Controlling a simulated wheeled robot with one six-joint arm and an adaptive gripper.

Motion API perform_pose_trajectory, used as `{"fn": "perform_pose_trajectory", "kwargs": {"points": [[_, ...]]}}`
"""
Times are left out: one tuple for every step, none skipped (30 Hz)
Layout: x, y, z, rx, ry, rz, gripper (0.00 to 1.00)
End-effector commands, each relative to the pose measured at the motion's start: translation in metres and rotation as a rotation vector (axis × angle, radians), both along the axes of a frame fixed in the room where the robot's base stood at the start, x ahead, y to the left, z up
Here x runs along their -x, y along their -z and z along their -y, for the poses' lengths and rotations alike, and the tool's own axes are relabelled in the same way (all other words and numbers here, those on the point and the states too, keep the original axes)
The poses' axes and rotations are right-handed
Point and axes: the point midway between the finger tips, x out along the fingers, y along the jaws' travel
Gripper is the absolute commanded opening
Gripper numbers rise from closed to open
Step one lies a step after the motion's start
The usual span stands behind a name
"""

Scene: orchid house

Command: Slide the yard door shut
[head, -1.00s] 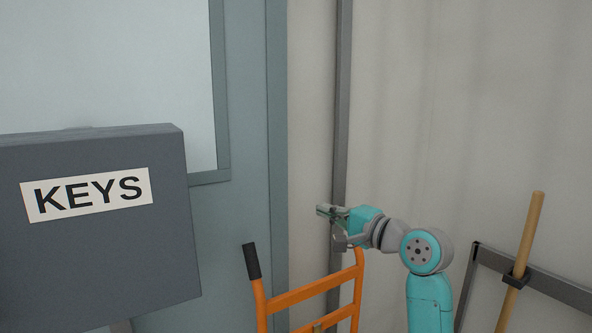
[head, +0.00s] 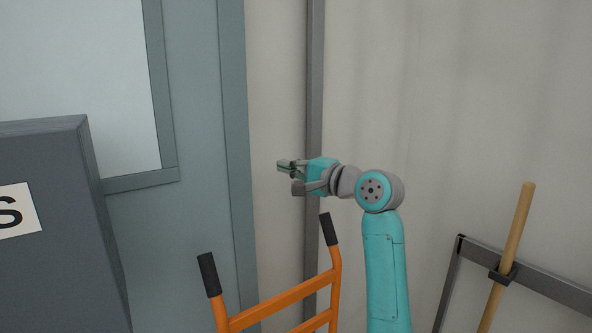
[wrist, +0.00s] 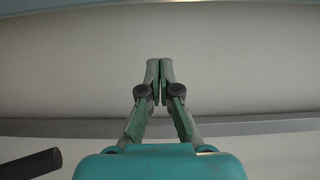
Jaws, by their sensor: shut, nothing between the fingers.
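A grey-green panel with a pale window (head: 75,80) stands at the left in the head view; it looks like the yard door (head: 185,235). I see no handle on it, and its lower part is hidden. My gripper (head: 287,175) is in front of the pale wall, to the right of the door's upright edge, and points left towards it. In the wrist view the fingertips (wrist: 160,65) are together with nothing between them. I cannot tell how far the fingertips are from the wall or door.
A grey upright bar (head: 315,75) runs down the wall behind my gripper. An orange hand truck (head: 275,307) with black grips stands just below it. A wooden pole (head: 508,250) leans in a grey rack (head: 555,285) at right.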

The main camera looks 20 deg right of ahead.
Motion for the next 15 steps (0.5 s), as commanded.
{"fn": "perform_pose_trajectory", "kwargs": {"points": [[-0.008,0.0,-0.005,0.0,-0.001,-0.001,0.0],[-0.013,0.0,-0.008,0.001,-0.001,-0.001,0.0],[-0.018,0.0,-0.012,0.0,-0.002,-0.001,0.0],[-0.022,0.0,-0.015,0.001,-0.002,-0.001,0.0],[-0.027,0.0,-0.017,0.0,-0.002,-0.001,0.0],[-0.032,0.0,-0.021,-0.001,-0.001,-0.001,0.0],[-0.036,0.0,-0.023,0.0,-0.001,-0.001,0.0],[-0.04,0.001,-0.026,0.0,-0.002,-0.002,0.0],[-0.045,0.0,-0.029,0.001,-0.001,-0.001,0.0],[-0.041,0.0,-0.034,0.001,-0.002,0.002,0.0],[-0.039,0.0,-0.038,0.0,-0.002,0.001,0.0],[-0.037,0.001,-0.043,0.001,-0.002,0.001,0.0],[-0.036,0.001,-0.046,0.001,-0.002,0.001,0.0],[-0.035,0.0,-0.049,0.002,-0.001,0.001,0.0],[-0.033,0.0,-0.053,0.002,-0.001,0.001,0.0]]}}
